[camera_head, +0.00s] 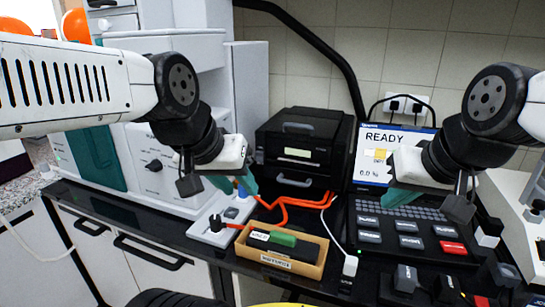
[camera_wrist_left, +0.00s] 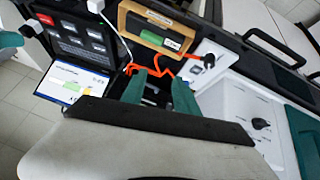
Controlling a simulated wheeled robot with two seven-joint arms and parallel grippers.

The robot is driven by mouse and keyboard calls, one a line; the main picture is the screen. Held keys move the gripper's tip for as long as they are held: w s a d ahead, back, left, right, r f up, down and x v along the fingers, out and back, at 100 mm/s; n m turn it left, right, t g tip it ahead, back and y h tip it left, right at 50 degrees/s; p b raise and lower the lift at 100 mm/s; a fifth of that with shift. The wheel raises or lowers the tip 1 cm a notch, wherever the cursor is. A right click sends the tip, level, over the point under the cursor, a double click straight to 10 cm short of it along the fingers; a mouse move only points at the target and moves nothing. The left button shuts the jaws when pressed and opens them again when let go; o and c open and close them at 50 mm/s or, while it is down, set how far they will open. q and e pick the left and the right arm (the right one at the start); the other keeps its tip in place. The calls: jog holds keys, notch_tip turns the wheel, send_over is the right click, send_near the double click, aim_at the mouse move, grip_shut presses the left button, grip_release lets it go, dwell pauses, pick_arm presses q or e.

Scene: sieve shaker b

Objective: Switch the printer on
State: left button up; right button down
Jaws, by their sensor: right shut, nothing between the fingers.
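The printer, which I take to be the black box (camera_head: 303,150), stands against the tiled wall in the head view, with a pale label on its front and a handle on top. My left gripper (camera_head: 246,186) hangs in front of its left side, its teal fingers partly hidden by the wrist. In the left wrist view the left gripper (camera_wrist_left: 160,82) has its fingers apart, with part of a dark box showing between them. My right gripper (camera_head: 400,196) is shut and empty in front of the READY screen (camera_head: 372,150). I cannot make out a power switch on the printer.
A white socket box (camera_head: 222,220) with an orange cable (camera_head: 290,203) stands at the left. A wooden tray (camera_head: 275,262) holds a green block (camera_head: 283,239). A keypad panel (camera_head: 410,230) lies at the right. A wall socket (camera_head: 405,106) has black plugs.

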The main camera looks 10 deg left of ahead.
pick_arm(q)
jog(key=shift+c, duration=0.3)
jog(key=c, duration=0.3)
jog(key=shift+w+n, duration=0.25)
jog(key=shift+n, duration=0.05)
jog(key=c, duration=0.4)
jog(key=w+n, duration=0.4)
jog(key=n, duration=0.1)
jog(key=w+n+h, duration=0.1)
jog(key=w+n, duration=0.1)
jog(key=shift+w+a+r+n, duration=0.15)
jog(key=shift+a+r+n, duration=0.1)
jog(key=shift+r+n, duration=0.15)
grip_shut()
jog(key=w+a+f+n+y, duration=0.1)
jog(key=w+a+f+n, duration=0.1)
jog(key=w+n, duration=0.8)
jog(key=w+a+f+n, duration=0.3)
jog(key=w+n, duration=0.7)
jog(key=n, duration=0.6)
jog(key=shift+a+f+t+y, duration=0.25)
jog(key=shift+a+t+y, duration=0.15)
jog(key=shift+a, duration=0.5)
